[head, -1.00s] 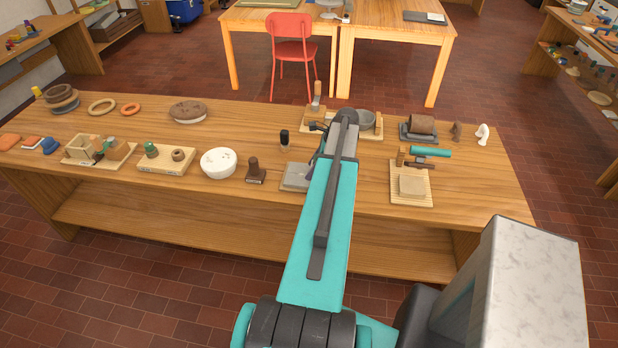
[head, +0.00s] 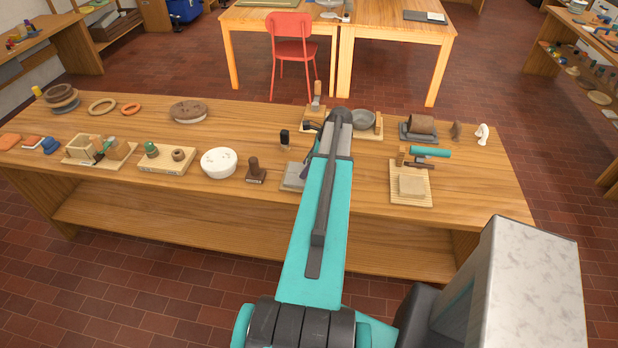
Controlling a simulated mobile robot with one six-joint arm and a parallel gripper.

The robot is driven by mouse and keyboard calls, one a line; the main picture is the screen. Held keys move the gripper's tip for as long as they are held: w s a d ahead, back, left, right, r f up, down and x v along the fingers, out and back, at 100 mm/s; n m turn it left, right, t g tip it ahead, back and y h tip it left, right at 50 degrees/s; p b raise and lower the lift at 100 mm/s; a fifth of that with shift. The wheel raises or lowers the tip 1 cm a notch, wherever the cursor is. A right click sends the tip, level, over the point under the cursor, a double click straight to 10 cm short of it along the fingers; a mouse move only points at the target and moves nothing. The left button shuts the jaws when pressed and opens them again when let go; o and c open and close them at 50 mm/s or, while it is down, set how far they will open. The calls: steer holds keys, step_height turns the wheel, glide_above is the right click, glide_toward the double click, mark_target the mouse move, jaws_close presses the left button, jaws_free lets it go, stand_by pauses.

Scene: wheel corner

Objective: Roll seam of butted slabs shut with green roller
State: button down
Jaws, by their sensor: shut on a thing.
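A grey board (head: 292,178) lies near the front of the bench, with its right part hidden behind my arm. I cannot make out two butted slabs or a seam on it. A teal-green cylinder (head: 430,152) sits at the right of the bench, above a wooden board (head: 410,198) bearing a pale square block (head: 411,186); I cannot tell whether it is the green roller. My arm reaches forward over the bench and hides its own far end. My gripper and anything in it are hidden behind the arm.
A dark upright bottle (head: 284,138) and a brown stamp-like block (head: 256,170) stand left of the arm. A white bowl (head: 219,163) is further left. Bare wood lies right of the pale block's board.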

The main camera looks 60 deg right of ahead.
steer(key=shift+w+a, duration=0.2)
steer(key=shift+w, duration=0.55)
steer(key=shift+w, duration=0.1)
steer(key=shift+w+a+f, duration=0.1)
steer(key=shift+w+a, duration=0.15)
steer(key=shift+w, duration=0.35)
steer(key=shift+w+a+f, duration=0.1)
steer(key=shift+w+a, duration=0.1)
steer(key=shift+w, duration=0.35)
steer(key=shift+p, duration=0.3)
